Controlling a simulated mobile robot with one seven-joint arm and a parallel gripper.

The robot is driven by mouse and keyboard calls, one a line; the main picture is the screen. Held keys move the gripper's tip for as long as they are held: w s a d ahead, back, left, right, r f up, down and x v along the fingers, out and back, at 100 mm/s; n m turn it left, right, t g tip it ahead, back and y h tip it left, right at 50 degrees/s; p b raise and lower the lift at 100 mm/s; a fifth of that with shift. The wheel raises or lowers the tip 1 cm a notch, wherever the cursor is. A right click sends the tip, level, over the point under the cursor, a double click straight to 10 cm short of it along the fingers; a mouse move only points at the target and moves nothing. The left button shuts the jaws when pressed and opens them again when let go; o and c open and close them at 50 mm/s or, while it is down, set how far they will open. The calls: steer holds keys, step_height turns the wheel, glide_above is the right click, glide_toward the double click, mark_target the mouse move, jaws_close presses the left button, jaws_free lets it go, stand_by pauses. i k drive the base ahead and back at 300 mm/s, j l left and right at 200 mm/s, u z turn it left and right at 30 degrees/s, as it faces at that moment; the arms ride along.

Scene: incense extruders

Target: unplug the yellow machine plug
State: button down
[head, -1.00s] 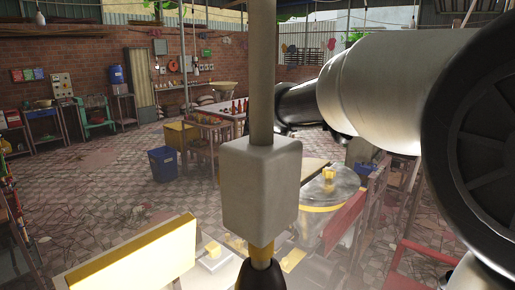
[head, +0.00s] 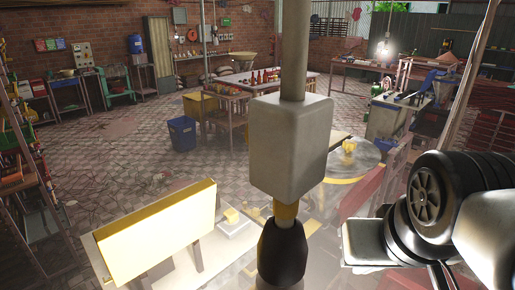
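A grey box (head: 288,147) hangs on a vertical grey pole close in front of the head camera. A plug (head: 283,245) with a yellow collar and a dark tapered body sits directly under the box and appears joined to it; its lower end runs out of the picture. It looks like the yellow machine plug. My arm is at the right, its dark round joint to the right of the plug. A pale flat part at its left side, maybe my gripper (head: 366,243), is clear of the plug. Its fingers cannot be made out.
A machine with a yellow panel (head: 160,235) stands low at the left. A round turntable (head: 350,162) is behind the box at right. A blue bin (head: 182,134) and a long table (head: 265,84) stand farther back. The paved floor at left is mostly open.

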mark_target(231, 215)
steer(key=l+u, duration=0.15)
steer(key=u, duration=0.25)
steer(key=i+l+u, duration=0.1)
steer(key=u, duration=0.25)
steer(key=l+u, duration=0.25)
steer(key=u, duration=0.15)
